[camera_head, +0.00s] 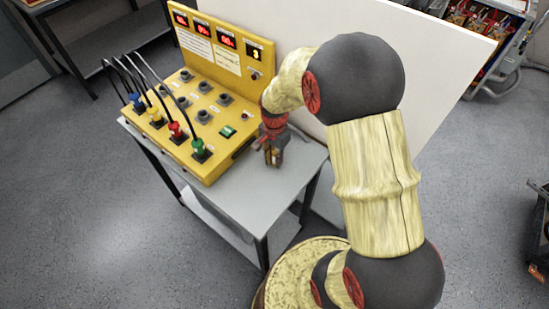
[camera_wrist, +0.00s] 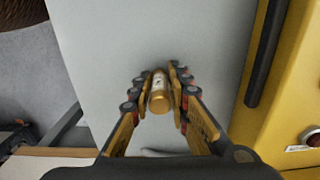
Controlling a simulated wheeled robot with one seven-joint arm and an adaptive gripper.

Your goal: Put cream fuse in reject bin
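The cream fuse (camera_wrist: 158,92) shows in the wrist view as a small cylinder with a gold cap at the near end and a pale band. It sits between the fingertips of my gripper (camera_wrist: 159,88), which look closed against its sides. In the head view my gripper (camera_head: 272,156) points down over the grey table, just right of the yellow panel, and the fuse is mostly hidden there. I cannot tell whether the fuse touches the tabletop. No bin is clearly recognisable as the reject bin.
The yellow panel (camera_head: 215,110) with displays, sockets and several coloured plugs stands on the grey table (camera_head: 285,185). A white board (camera_head: 420,60) rises behind the table. A shelf of parts (camera_head: 490,30) is at the upper right. A dark object (camera_head: 540,235) stands at the right edge.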

